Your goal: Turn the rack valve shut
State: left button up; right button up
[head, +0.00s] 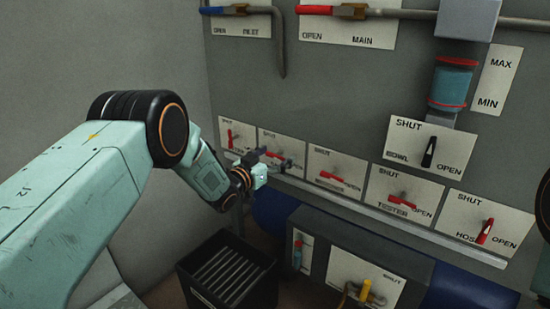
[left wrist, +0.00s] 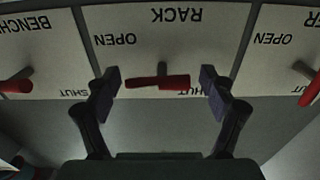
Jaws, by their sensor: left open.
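The rack valve's white plate (head: 270,138) is second from the left in the lower row, partly hidden by my left gripper in the head view. In the left wrist view the RACK plate (left wrist: 118,22) appears upside down. Its red handle (left wrist: 158,82) lies level across the plate, covering part of the SHUT lettering. My left gripper (head: 264,158) is at this plate. In the left wrist view the open gripper (left wrist: 162,88) has a finger beyond each end of the handle, with small gaps. Contact cannot be told. My right gripper is not in view.
Neighbouring red handles include BENCH (left wrist: 17,84) and TESTER (head: 403,200). A rail (head: 385,222) runs below the plates. A black slatted crate (head: 226,275) and a grey box (head: 355,255) stand lower. Pipes and a blue cup (head: 452,85) are above.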

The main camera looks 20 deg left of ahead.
pick_arm(q)
jog(key=shift+c, duration=0.4)
jog(key=c, duration=1.1)
jog(key=shift+o, duration=0.2)
jog(key=shift+n, duration=0.3)
jog(key=n, duration=0.3)
jog(key=shift+r+n+p, duration=0.1)
jog(key=shift+n+p, duration=0.2)
jog(key=shift+p, duration=0.05)
jog(key=n, duration=0.4)
jog(key=shift+a+n, duration=0.1)
jog(key=shift+n, duration=0.2)
jog(key=n, duration=0.4)
jog(key=shift+n+p, duration=0.3)
jog(key=shift+p, duration=0.05)
jog(key=shift+a+n, duration=0.1)
jog(key=shift+n, duration=2.1)
